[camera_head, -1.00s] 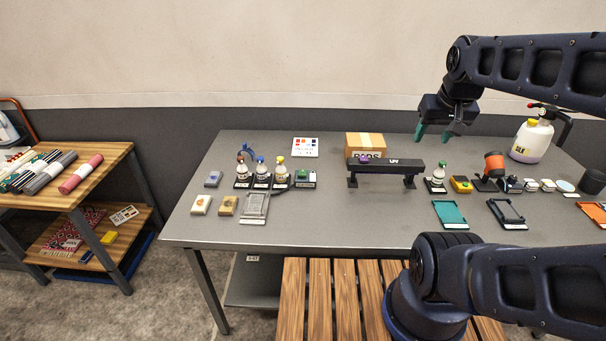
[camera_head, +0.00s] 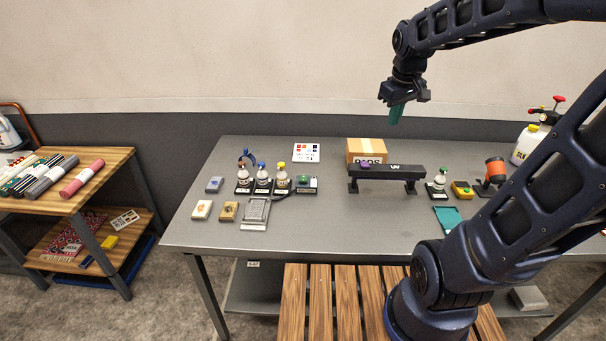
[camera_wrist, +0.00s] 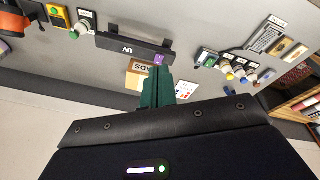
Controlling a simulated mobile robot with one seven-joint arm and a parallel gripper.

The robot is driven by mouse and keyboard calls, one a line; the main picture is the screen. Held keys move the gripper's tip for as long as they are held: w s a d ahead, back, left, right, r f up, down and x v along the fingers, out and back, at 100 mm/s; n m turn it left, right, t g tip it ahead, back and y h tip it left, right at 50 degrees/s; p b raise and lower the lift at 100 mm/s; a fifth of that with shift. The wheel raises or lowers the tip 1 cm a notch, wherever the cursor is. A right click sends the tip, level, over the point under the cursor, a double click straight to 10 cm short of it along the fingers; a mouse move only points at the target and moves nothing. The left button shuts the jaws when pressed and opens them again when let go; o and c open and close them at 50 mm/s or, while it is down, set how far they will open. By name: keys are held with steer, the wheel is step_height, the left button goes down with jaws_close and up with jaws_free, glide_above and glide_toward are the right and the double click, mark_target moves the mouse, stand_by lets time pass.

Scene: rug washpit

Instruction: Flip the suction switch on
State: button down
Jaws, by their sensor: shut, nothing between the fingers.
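A small dark box with a green top (camera_head: 307,182) stands on the table right of the bottles, beside a dark hose leading towards a flat grey slotted plate (camera_head: 256,212). It also shows in the wrist view (camera_wrist: 206,57). A yellow box with a dark and green top (camera_head: 462,189) stands farther right, also in the wrist view (camera_wrist: 57,16). I cannot read which one is the suction switch, nor its position. My gripper (camera_head: 396,114) is shut and empty, its green fingers pointing down above the table's back right, clear of everything. The fingers show in the wrist view (camera_wrist: 158,88).
A black UV bar on legs (camera_head: 387,172) with a purple piece on it stands mid-table, before a cardboard box (camera_head: 366,150). Several bottles (camera_head: 262,177) stand left of the green-topped box. A white sprayer (camera_head: 527,144) stands at right. The front middle of the grey table (camera_head: 340,225) is clear.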

steer(key=w+a+f+n+g, duration=0.2)
steer(key=w+a+f+n, duration=0.4)
steer(key=w+a, duration=0.5)
steer(key=n+g, duration=0.2)
steer(key=n, duration=0.4)
glide_above(303, 180)
steer(key=w, duration=0.3)
step_height(303, 180, down, 11)
steer(key=shift+s+r, duration=0.15)
steer(key=shift+s, duration=0.1)
steer(key=f, duration=0.4)
steer(key=s+f, duration=0.1)
steer(key=f, duration=0.4)
steer(key=s+f, duration=0.1)
steer(key=f, duration=0.3)
steer(key=shift+s+f, duration=0.1)
steer(key=shift+f, duration=0.3)
